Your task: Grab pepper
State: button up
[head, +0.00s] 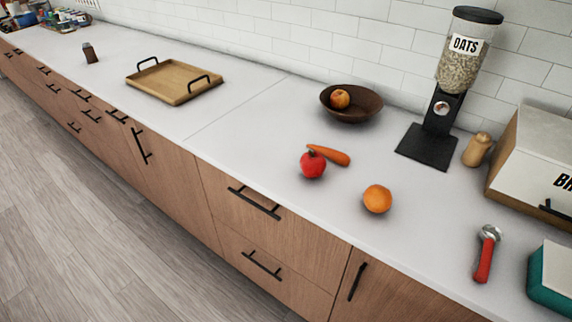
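No pepper can be named with certainty. A round red fruit or vegetable (313,165) with a dark stem sits on the white counter; I cannot tell whether it is an apple or a bell pepper. A tan wooden shaker or mill (477,151) stands upright between the oats dispenser and the bread box. A small dark brown item (90,54) with a lighter side stands far left on the counter, too small to identify. My gripper is not in view.
A carrot (331,155) lies beside the red item, with an orange (377,199) nearby. A brown bowl (370,104) holds a fruit. The oats dispenser (440,105), bread box (535,135), red-handled tool (485,260) and wooden tray (160,85) share the counter.

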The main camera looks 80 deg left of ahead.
aim_at(312, 164)
jog(key=u, duration=3.35)
jog(key=k, duration=1.3)
jog(key=z, duration=0.05)
jog(key=i, duration=0.55)
jog(key=z, duration=0.7)
jog(key=i, duration=0.65)
jog(key=u, duration=0.7)
jog(key=i, duration=0.9)
jog(key=u, duration=0.3)
